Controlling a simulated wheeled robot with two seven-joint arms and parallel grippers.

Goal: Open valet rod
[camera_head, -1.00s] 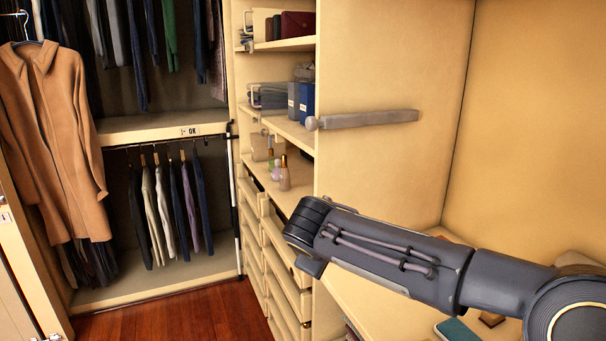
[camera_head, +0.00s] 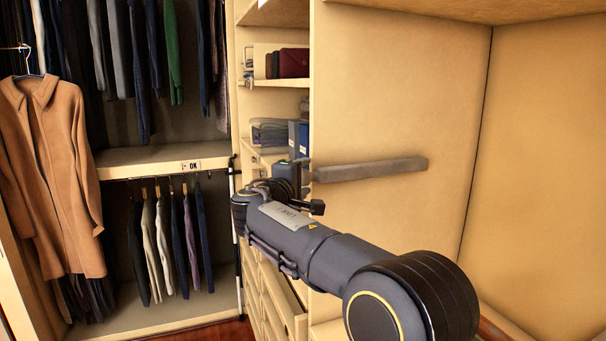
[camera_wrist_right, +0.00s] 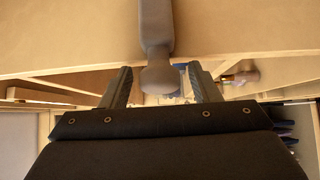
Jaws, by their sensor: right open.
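The valet rod (camera_head: 372,169) is a grey bar fixed along the beige side panel. Its rounded knob end (camera_wrist_right: 159,79) shows in the right wrist view, between the two fingertips. My right gripper (camera_wrist_right: 161,82) is open, with one finger to each side of the knob and a gap on both sides. I cannot tell how far along the knob the fingers reach. My left gripper is not in view.
Shelves with boxes (camera_head: 298,138) and folded clothes (camera_head: 270,131) stand just left of the panel (camera_head: 400,90). Drawers (camera_head: 275,300) are below them. A brown coat (camera_head: 50,170) and hanging clothes are at the left. The panel around the rod is clear.

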